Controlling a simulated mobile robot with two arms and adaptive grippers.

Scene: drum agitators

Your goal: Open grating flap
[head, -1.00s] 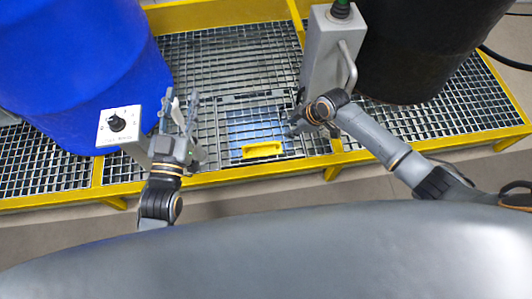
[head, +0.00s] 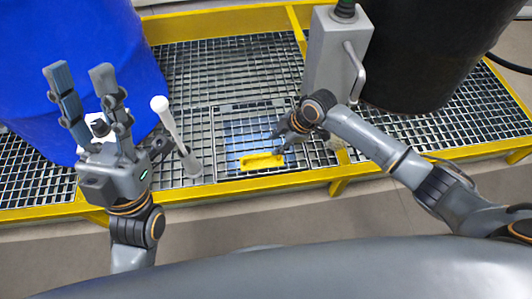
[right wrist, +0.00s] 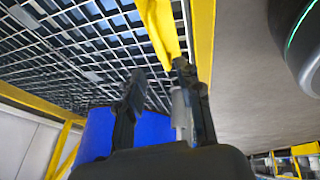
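The grating flap (head: 228,140) lies flat in the walkway grating, with a blue area showing through its bars. Its yellow handle (head: 262,160) is at the front edge. My right gripper (head: 282,141) is at the handle's right end, just above the flap. In the right wrist view, the right gripper's (right wrist: 158,75) fingers are apart, and the yellow handle (right wrist: 160,32) lies just beyond and between the tips. I cannot tell whether they touch it. My left gripper (head: 82,72) is open and empty, pointing up, left of the flap.
A pale-tipped lever (head: 175,135) stands tilted just left of the flap. A grey box with a handle (head: 335,60) stands behind my right gripper. A blue drum (head: 70,40) is left, a black drum (head: 425,50) right. A yellow frame (head: 230,188) edges the grating.

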